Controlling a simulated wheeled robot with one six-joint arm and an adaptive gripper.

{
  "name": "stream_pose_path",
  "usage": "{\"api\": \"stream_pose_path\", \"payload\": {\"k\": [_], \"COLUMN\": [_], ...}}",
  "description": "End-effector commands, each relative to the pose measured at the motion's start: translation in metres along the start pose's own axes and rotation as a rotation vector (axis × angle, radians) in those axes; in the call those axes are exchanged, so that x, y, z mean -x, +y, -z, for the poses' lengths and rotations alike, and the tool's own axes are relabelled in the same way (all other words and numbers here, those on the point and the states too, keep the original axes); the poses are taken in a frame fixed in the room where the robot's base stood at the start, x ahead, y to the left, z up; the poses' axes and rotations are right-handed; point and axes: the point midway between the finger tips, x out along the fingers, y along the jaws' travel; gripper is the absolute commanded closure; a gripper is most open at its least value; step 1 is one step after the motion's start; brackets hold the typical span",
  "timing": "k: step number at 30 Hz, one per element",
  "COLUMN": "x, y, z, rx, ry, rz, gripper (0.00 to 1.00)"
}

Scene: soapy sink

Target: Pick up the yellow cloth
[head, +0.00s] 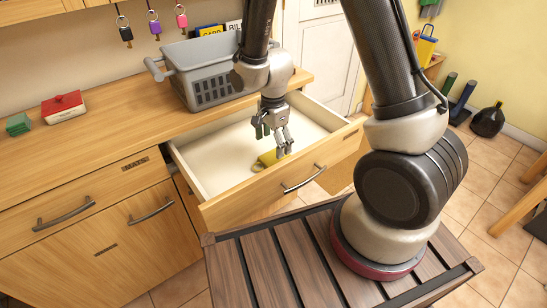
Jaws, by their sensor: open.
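A small yellow cloth (268,158) lies inside the open drawer (213,168), close to its front panel. My gripper (271,143) points down into the drawer, right above or beside the cloth, with its fingers apart. The fingers hide part of the cloth. I cannot tell from this view whether they touch it. Nothing shows between the fingertips that is clearly held.
The drawer's front panel (290,178) stands out from the wooden counter. A grey basket (203,78) sits on the counter behind my arm. A red-topped box (63,107) and green sponges (18,124) lie at the left. The counter between is clear.

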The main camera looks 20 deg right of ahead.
Motion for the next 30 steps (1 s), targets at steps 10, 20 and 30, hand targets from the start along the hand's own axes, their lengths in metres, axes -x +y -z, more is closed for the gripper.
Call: {"api": "stream_pose_path", "payload": {"k": [10,20,30], "x": [-0.051,-0.060,-0.059], "y": [-0.003,-0.003,-0.003], "z": [0.006,0.006,0.006], "rx": [0.002,0.002,0.002], "ry": [0.000,0.000,0.000], "rz": [-0.004,-0.001,-0.001], "gripper": [0.16,0.16,0.62]}}
